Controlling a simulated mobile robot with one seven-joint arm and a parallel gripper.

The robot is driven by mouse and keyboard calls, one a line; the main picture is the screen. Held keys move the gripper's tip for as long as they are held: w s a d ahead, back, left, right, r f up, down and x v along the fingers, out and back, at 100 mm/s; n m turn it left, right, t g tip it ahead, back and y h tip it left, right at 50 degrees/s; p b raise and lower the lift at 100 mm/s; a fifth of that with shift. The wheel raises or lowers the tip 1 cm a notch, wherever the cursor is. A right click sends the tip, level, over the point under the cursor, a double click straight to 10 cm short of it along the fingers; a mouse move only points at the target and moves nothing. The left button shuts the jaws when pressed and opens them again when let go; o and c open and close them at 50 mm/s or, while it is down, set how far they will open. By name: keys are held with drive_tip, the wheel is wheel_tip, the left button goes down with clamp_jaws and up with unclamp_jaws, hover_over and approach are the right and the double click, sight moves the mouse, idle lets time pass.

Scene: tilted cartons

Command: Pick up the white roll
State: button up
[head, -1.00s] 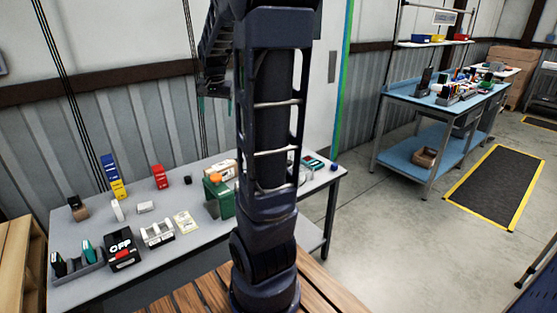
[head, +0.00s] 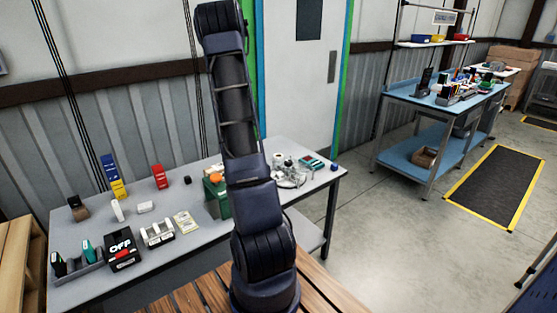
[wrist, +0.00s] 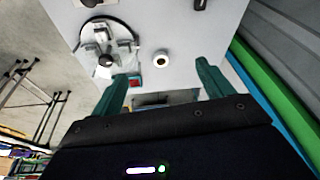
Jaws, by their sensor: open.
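The white roll (wrist: 161,59) stands on the grey table, seen from above in the wrist view as a pale ring with a dark centre. My gripper (wrist: 163,72) is open and empty, its two green fingers pointing down towards the table. The roll shows between the fingertips in the picture, apart from both, with the gripper above it. In the head view, a small white thing (head: 278,159) near the back of the table looks like the roll. My gripper does not show in the head view.
A round-based metal device (wrist: 103,42) stands beside the roll. A small red thing (wrist: 134,82) shows by one finger. In the head view, a green box (head: 213,198) and several cartons crowd the grey table (head: 200,245). A door stands behind it.

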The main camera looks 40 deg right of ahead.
sight(278, 155)
drive_tip(key=shift+w+d+f+m+g+h, duration=0.3)
drive_tip(key=shift+w+d+f+m, duration=0.3)
drive_tip(key=shift+d+f, duration=3.45)
drive_tip(key=shift+w+d+f+m+g+h, duration=0.35)
drive_tip(key=shift+d+f+m, duration=0.45)
drive_tip(key=shift+d+f, duration=3.25)
drive_tip(key=shift+w+d+f+m+g+h, duration=0.45)
drive_tip(key=shift+d+f, duration=1.55)
drive_tip(key=shift+f, duration=4)
drive_tip(key=shift+w+m, duration=0.1)
drive_tip(key=shift+m, duration=0.15)
drive_tip(key=c, duration=1.1)
drive_tip(key=shift+r, duration=0.15)
